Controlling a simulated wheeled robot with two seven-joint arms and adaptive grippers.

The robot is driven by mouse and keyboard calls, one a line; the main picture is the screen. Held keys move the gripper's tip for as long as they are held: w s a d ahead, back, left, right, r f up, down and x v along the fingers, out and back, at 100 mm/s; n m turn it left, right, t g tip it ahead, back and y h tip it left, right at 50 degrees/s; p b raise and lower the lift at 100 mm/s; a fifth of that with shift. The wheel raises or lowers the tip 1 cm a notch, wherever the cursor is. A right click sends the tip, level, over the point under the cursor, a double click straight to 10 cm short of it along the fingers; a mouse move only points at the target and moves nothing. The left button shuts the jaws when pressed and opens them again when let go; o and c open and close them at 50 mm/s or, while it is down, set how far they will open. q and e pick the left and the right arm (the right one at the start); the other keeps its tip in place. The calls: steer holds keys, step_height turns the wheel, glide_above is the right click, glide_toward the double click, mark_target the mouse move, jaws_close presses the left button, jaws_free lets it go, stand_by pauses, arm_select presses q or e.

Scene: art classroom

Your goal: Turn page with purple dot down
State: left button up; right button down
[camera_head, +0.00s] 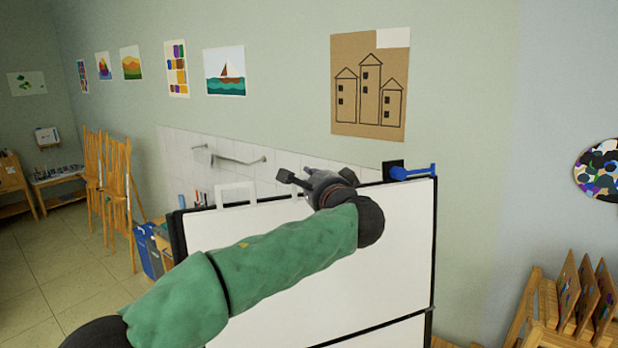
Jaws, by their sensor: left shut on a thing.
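A flip chart (395,245) stands in front of me with a blank white sheet in a black frame. No purple dot shows on the sheet's visible part. My left arm in its green sleeve crosses the chart from the lower left. My left gripper (312,180) is at the chart's top edge, right of its middle, shut on a page. The held part of the page is hidden by the gripper and wrist. A white loop (236,194) stands up from the top edge, left of the gripper. My right gripper is not in view.
A blue clamp-like piece (413,172) sits at the chart's top right corner. A wooden rack with panels (567,300) stands at the lower right. Wooden easels (118,195) stand at the left. The floor (60,262) at the left is clear.

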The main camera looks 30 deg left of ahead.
arm_select(q)
steer(key=r+b+v, duration=0.1)
steer(key=b+v, duration=0.1)
steer(key=v, duration=0.7)
steer(key=shift+s+r, duration=0.15)
steer(key=shift+s, duration=0.05)
stand_by(0.3)
steer(key=shift+a, duration=0.15)
steer(key=f+b+v, duration=0.1)
steer(key=b+v, duration=0.1)
steer(key=v, duration=0.7)
steer(key=shift+f, duration=0.35)
stand_by(0.4)
steer(key=shift+s+d, duration=0.1)
steer(key=shift+d, duration=0.15)
